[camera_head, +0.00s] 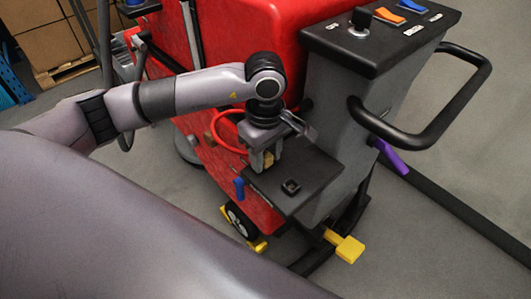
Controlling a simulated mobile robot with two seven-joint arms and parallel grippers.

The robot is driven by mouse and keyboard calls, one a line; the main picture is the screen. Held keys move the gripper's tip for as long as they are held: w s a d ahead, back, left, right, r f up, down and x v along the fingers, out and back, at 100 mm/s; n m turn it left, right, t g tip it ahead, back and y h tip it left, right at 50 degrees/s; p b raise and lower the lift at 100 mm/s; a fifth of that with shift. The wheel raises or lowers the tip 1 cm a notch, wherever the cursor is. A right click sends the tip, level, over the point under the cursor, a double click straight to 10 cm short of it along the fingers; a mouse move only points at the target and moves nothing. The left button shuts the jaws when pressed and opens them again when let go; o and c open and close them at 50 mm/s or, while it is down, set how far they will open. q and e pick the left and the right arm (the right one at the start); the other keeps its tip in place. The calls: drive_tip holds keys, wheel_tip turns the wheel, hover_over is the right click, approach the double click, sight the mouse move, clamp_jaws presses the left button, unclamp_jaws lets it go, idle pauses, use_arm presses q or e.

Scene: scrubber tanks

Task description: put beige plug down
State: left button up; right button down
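My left gripper (266,163) points down over the dark shelf of the red scrubber machine. A small beige plug (269,158) shows between its fingers, which look closed on it. The fingers hide part of the plug. I cannot tell whether the plug touches the shelf (312,172) or hangs just above it. My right gripper is not in view.
A black square socket (291,187) sits on the shelf, right of the gripper. A red cable loop (219,130) lies behind the gripper. A blue lever (239,187) and yellow pedal (348,248) are lower down. The black handle (440,130) juts out right.

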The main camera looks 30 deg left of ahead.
sight(266, 156)
use_arm(q)
drive_tip(key=shift+o, duration=0.6)
drive_tip(key=shift+r, duration=0.1)
drive_tip(key=shift+r, duration=0.15)
wheel_tip(266, 156, up, 12)
drive_tip(key=shift+s, duration=0.1)
